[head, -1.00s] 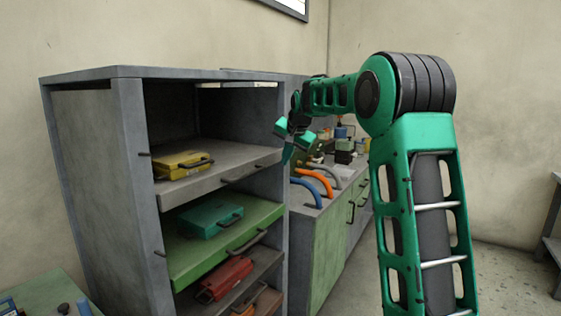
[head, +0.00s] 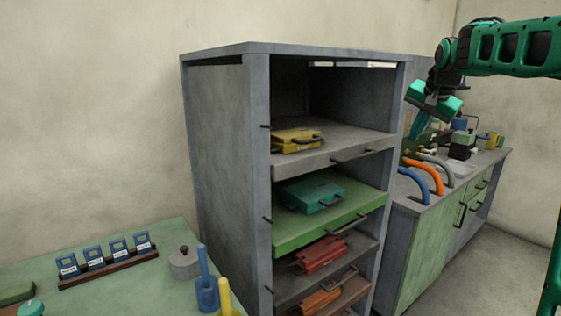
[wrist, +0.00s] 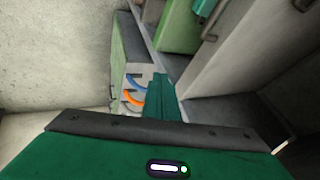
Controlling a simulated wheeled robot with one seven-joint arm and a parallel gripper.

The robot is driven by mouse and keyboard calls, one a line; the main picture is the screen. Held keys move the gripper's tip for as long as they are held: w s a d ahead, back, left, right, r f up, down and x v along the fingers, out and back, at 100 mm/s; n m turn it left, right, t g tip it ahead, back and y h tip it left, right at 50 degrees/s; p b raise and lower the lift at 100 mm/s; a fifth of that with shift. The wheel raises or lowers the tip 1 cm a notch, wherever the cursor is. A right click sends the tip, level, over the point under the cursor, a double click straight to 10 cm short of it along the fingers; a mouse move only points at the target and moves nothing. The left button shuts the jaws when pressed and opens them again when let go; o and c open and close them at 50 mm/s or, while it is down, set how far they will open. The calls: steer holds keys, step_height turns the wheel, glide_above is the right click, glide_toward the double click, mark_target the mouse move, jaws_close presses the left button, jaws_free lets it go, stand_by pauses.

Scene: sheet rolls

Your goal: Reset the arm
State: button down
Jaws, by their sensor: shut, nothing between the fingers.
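My gripper (head: 416,125) hangs at the end of my green arm at the upper right of the head view. It is shut and empty, its fingers pointing down. It appears in front of the right side of the grey shelf cabinet (head: 222,150) and the workbench beyond. In the wrist view the closed fingers (wrist: 163,98) show in the middle, with nothing between them.
The cabinet's shelves hold a yellow case (head: 296,141), a teal case (head: 313,194), a red case (head: 322,255) and an orange case (head: 320,298). A green table (head: 140,285) stands at lower left. Blue, orange and grey curved handles (head: 428,177) lie on the bench (head: 425,235).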

steer(key=s+a+f+n+g, duration=0.1)
steer(key=s+f+g, duration=0.1)
steer(key=s+f, duration=0.6)
steer(key=s+a+f+n+g+y, duration=0.1)
steer(key=s+f, duration=0.7)
steer(key=s, duration=1.4)
steer(key=s+a+f+n+g, duration=0.2)
steer(key=s+f, duration=0.6)
steer(key=s, duration=0.7)
steer(key=shift+s+a+f+g, duration=0.3)
steer(key=shift+a+f+g, duration=0.1)
steer(key=shift+a+g, duration=0.35)
